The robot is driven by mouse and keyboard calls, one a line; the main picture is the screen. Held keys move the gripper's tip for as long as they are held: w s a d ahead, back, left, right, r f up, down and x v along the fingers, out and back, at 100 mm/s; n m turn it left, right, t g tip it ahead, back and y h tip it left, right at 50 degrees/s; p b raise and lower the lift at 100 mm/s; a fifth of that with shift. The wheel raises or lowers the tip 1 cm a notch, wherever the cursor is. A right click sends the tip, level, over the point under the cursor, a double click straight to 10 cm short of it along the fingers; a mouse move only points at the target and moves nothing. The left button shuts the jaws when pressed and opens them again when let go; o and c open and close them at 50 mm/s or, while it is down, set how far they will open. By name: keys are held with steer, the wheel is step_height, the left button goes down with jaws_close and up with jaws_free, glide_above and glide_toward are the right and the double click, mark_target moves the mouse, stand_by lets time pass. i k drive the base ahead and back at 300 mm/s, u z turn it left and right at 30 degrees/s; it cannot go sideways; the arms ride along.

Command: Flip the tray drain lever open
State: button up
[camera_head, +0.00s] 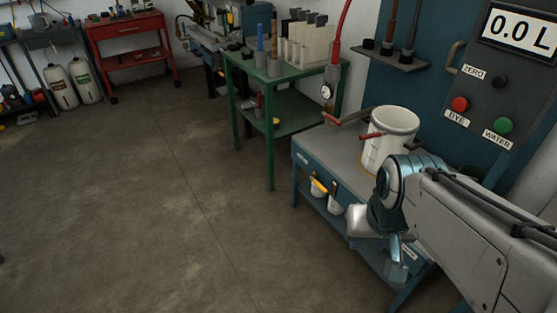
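No part in view is labelled as the tray drain lever, so I cannot tell which it is. A red handle (331,118) sticks out at the back left corner of the blue bench (322,152). A second, shorter red handle (371,135) is at the side of a white bucket (393,123) on the bench top. My gripper (397,252) hangs low in front of the bench's right part, below and right of the bucket, apart from both red handles. Its fingers are small and partly hidden by my arm, and I cannot tell whether they are open.
A control panel (500,85) reads 0.0 L, with a red DYE button (460,104) and a green WATER button (503,125). A yellow-handled item (320,187) is at the bench front. A green table (270,75) stands behind. The floor (140,200) at left is clear.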

mark_target(314, 181)
steer(key=u, duration=0.4)
steer(key=i, duration=1.55)
steer(key=z, duration=0.75)
